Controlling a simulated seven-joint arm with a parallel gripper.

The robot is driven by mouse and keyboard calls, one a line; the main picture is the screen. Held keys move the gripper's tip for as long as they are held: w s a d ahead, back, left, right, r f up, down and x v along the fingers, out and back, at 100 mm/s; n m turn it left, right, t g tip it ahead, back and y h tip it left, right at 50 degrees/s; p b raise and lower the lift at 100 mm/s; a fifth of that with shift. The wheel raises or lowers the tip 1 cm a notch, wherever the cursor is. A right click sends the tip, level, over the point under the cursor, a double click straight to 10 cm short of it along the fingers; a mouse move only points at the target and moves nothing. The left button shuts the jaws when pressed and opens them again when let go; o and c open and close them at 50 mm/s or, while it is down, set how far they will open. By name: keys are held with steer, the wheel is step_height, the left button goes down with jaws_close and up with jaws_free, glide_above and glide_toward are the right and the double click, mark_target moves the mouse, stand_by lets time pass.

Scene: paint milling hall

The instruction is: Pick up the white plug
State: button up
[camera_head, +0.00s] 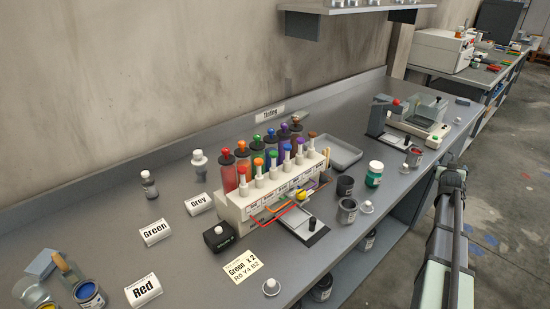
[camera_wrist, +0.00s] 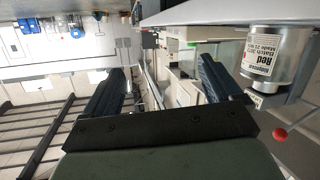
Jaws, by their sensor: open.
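Several small white knobbed pieces that look like plugs stand on the grey bench; I cannot tell which one is meant. One white plug (camera_head: 271,287) is at the front edge, another white plug (camera_head: 366,207) is beside an open grey can, and a third white plug (camera_head: 405,168) is farther back. My gripper (camera_head: 452,172) is off the bench's right edge, apart from all of them. In the wrist view my gripper (camera_wrist: 162,68) has its two dark fingers spread with nothing held between them. No plug is clear there.
A white rack (camera_head: 240,206) of coloured bottles and droppers stands mid-bench, with a grey tray (camera_head: 341,154) behind it. A green-labelled jar (camera_head: 374,174) and a dark jar (camera_head: 345,187) stand to its right. A scale (camera_head: 420,125) is farther back. A Red-labelled can (camera_wrist: 278,57) shows in the wrist view.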

step_height(320, 180, up, 6)
steer(key=w+d+n, duration=0.1)
steer(key=w, duration=0.2)
steer(key=w+a+r+n+t+y, duration=0.1)
steer(key=w+a+r+n+t, duration=0.1)
steer(key=w+a+r+n, duration=1.3)
steer(key=w+a+n+g+y, duration=0.1)
steer(key=w+a, duration=0.1)
steer(key=a, duration=1.1)
steer(key=w+a+n+g+y, duration=0.1)
steer(key=w+a+y, duration=0.1)
steer(key=a, duration=1.1)
steer(key=n+g+y, duration=0.2)
steer(key=n+g, duration=0.7)
steer(key=n, duration=0.9)
glide_toward(195, 157)
steer(key=x, duration=0.9)
steer(key=shift+x, duration=2.5)
steer(key=shift+w, duration=0.15)
